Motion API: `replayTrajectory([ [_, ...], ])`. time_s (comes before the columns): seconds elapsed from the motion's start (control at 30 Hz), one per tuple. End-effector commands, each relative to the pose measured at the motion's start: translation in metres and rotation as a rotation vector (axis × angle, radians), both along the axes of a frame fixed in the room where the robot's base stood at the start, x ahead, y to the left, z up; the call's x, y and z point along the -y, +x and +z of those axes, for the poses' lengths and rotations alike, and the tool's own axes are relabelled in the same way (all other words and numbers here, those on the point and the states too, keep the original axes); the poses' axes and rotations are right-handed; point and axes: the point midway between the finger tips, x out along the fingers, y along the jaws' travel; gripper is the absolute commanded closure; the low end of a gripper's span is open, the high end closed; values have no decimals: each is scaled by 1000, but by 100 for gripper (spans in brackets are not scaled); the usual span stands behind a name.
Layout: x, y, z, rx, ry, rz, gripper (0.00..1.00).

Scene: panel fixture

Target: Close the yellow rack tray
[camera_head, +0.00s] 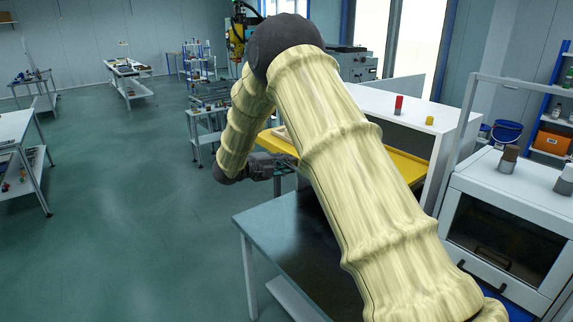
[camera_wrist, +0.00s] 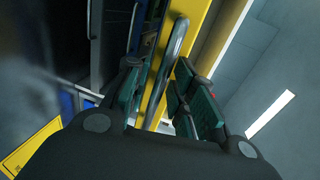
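The yellow rack tray (camera_head: 407,166) sticks out from the white rack (camera_head: 438,118) in the head view. My arm hides its middle, and its left end shows beyond the arm. In the wrist view the yellow tray front (camera_wrist: 194,18) runs steeply up the picture with a grey bar handle (camera_wrist: 176,48) on it. My gripper (camera_wrist: 157,70) has its dark green finger pads apart, one on each side of the handle. A gap shows beside the handle, so the gripper looks open around it. In the head view my gripper (camera_head: 283,167) is partly hidden at the tray's near side.
A red cylinder (camera_head: 398,105) and a small yellow block (camera_head: 429,120) stand on the white rack top. A dark table (camera_head: 275,232) stands in front, below my arm. A white cabinet with a dark window (camera_head: 500,236) stands at right.

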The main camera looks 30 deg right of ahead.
Motion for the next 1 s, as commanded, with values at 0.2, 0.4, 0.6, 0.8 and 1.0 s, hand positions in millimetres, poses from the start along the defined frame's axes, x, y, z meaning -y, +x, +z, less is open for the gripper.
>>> replayTrajectory([
  [0.2, 0, 0, 0, 0, 0, 0, 100],
  [0.4, 1, 0, -1, 0, 0, 0, 100],
  [0.6, 18, 1, -3, 2, 1, -1, 100],
  [0.8, 59, 3, -6, 3, 1, -5, 100],
  [1.0, 114, 8, -6, 4, 1, -5, 100],
])
